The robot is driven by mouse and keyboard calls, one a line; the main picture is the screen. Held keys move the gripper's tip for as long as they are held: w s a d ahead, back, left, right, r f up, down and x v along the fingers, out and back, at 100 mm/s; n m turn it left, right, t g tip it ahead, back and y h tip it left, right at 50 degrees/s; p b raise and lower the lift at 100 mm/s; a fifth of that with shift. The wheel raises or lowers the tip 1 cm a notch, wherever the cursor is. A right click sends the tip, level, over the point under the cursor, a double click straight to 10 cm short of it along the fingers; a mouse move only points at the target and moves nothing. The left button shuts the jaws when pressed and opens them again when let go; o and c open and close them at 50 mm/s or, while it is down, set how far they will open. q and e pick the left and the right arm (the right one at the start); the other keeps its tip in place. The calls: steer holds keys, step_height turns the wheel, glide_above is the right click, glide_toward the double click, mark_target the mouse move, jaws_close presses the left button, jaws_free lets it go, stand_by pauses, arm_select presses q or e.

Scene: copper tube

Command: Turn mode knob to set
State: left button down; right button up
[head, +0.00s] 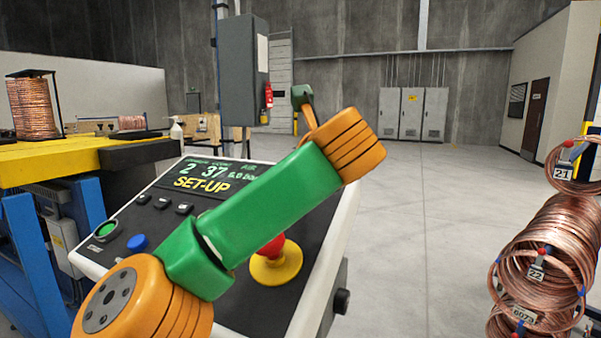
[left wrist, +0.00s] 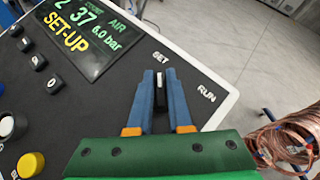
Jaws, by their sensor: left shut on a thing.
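The mode knob (left wrist: 160,92) is a small dark knob with a white mark, on the dark face of the control panel (left wrist: 112,108). My left gripper (left wrist: 161,77) has its two blue fingers around the knob and is shut on it. The white mark points up toward the SET label (left wrist: 160,57); the RUN label (left wrist: 206,92) is to the right. The panel display (head: 203,178) reads SET-UP. In the head view my green and orange arm crosses over the panel and hides the knob and the gripper. My right gripper is not in view.
A red emergency stop on a yellow base (head: 277,266) sits on the panel beside my arm. A green button (head: 106,229) and a blue button (head: 138,242) are at its left. Copper coils (head: 548,258) stand at the right. The floor between them is clear.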

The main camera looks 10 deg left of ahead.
arm_select(q)
steer(key=shift+f, duration=0.3)
steer(key=c, duration=0.9)
jaws_free()
steer(key=shift+s, duration=0.1)
steer(key=shift+o, duration=0.3)
steer(key=shift+s+a+r, duration=0.1)
steer(key=shift+a, duration=0.15)
steer(key=shift+w+d, duration=0.4)
steer(key=shift+a, duration=0.1)
steer(key=shift+s, duration=0.1)
steer(key=shift+s+r, duration=0.1)
steer(key=shift+s, duration=0.05)
steer(key=b+v, duration=0.2)
steer(key=v, duration=0.4)
steer(key=shift+s+r, duration=0.25)
steer(key=shift+s, duration=0.1)
